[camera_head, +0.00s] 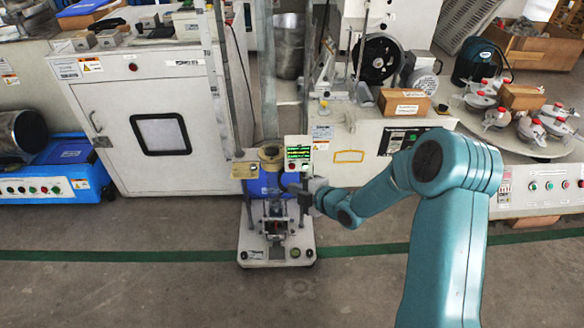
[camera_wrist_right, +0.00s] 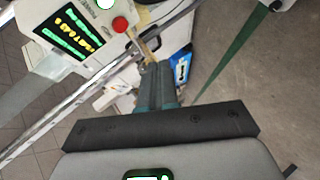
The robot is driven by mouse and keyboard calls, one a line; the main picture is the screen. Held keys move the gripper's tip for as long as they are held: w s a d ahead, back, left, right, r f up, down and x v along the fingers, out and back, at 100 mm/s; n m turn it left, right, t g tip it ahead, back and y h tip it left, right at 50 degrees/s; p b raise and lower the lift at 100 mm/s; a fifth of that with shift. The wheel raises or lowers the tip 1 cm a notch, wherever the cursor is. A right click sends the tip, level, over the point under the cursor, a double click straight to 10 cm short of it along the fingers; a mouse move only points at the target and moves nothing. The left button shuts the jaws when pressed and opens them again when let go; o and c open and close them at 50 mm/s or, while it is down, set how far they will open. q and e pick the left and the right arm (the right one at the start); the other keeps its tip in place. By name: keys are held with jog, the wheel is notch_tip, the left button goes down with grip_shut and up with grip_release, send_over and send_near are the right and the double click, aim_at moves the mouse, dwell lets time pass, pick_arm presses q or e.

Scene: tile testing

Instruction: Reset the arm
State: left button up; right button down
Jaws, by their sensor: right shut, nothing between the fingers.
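My right arm comes in from the right in the head view. Its dark gripper (camera_head: 304,195) is in front of the small test machine with a blue body (camera_head: 262,184) and a white base (camera_head: 254,250). Whether it touches the machine I cannot tell. In the right wrist view the gripper's narrow fingers (camera_wrist_right: 158,88) are together and empty beyond a black bar. A panel with a lit green display (camera_head: 298,153) is just above the gripper; it also shows at the upper left of the wrist view (camera_wrist_right: 75,28). My left gripper is not in view.
A white cabinet with a dark window (camera_head: 160,134) stands left of the test machine. A bench with a round table of several red-capped pieces (camera_head: 536,142) is at the right. A metal post (camera_head: 216,80) rises behind. The grey floor in front (camera_head: 150,290) is clear.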

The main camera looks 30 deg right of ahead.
dwell(0.3)
jog(key=s+a+f+m+g+y, duration=0.1)
jog(key=s+a+f+g, duration=0.15)
jog(key=a+f, duration=0.5)
jog(key=s+a+f+m+g+y, duration=0.2)
jog(key=s+a+f, duration=0.2)
jog(key=a, duration=0.6)
jog(key=s+a+f+m+g+h, duration=0.15)
jog(key=s+f+m+g, duration=0.25)
jog(key=s+m, duration=0.45)
jog(key=s+a+f+m+g+y, duration=0.1)
jog(key=s+a+f+m+g, duration=0.2)
jog(key=s+m, duration=0.55)
pick_arm(q)
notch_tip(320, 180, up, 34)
jog(key=p, duration=3.4)
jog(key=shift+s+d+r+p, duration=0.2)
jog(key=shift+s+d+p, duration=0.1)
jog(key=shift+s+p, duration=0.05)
pick_arm(e)
jog(key=s+a+r+n, duration=0.1)
jog(key=s+r+n, duration=0.1)
jog(key=r, duration=3.1)
jog(key=shift+s+r+g, duration=0.4)
jog(key=shift+s+g, duration=0.05)
jog(key=shift+s, duration=0.25)
